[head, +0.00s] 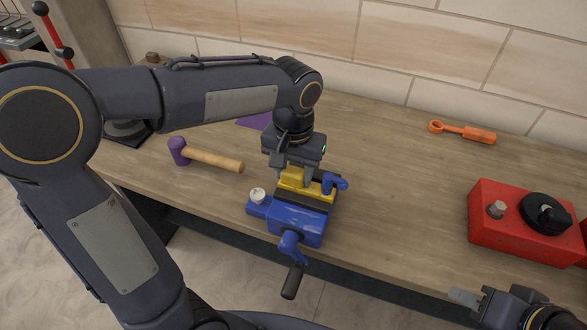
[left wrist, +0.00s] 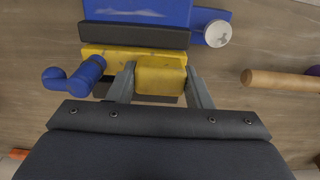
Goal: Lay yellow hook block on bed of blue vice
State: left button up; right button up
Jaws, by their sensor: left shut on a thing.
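The blue vice (head: 297,222) stands near the table's front edge, with its crank toward the front. Its blue body (left wrist: 140,12) and a dark jaw also show at the top of the left wrist view. My left gripper (head: 293,172) points down over the vice's far side. It is shut on the yellow hook block (head: 291,179), whose gripped part (left wrist: 160,75) sits between both fingers. A yellow bar lies beside the dark jaw; I cannot tell whether the block rests on the bed. My right gripper (head: 465,297) is partly in view at the lower right.
A hammer (head: 213,159) with a purple head lies left of the vice. A red box (head: 520,225) with a black knob and an orange tool (head: 462,131) are on the right. The table between is clear.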

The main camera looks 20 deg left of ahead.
pick_arm(q)
jog(key=o, duration=1.3)
jog(key=shift+f, duration=0.1)
notch_tip(320, 180, up, 8)
jog(key=shift+f, duration=0.1)
jog(key=s+a+f+n+t+h, duration=0.1)
jog(key=s+a+f+t+h, duration=0.1)
jog(key=s, duration=0.6)
jog(key=s+a+f+n+t+h, duration=0.1)
jog(key=s+a+f+t, duration=0.2)
jog(key=s, duration=0.5)
notch_tip(320, 180, down, 2)
jog(key=shift+s+a+f+t+h, duration=0.15)
jog(key=shift+a+t+h, duration=0.2)
jog(key=shift+a, duration=0.25)
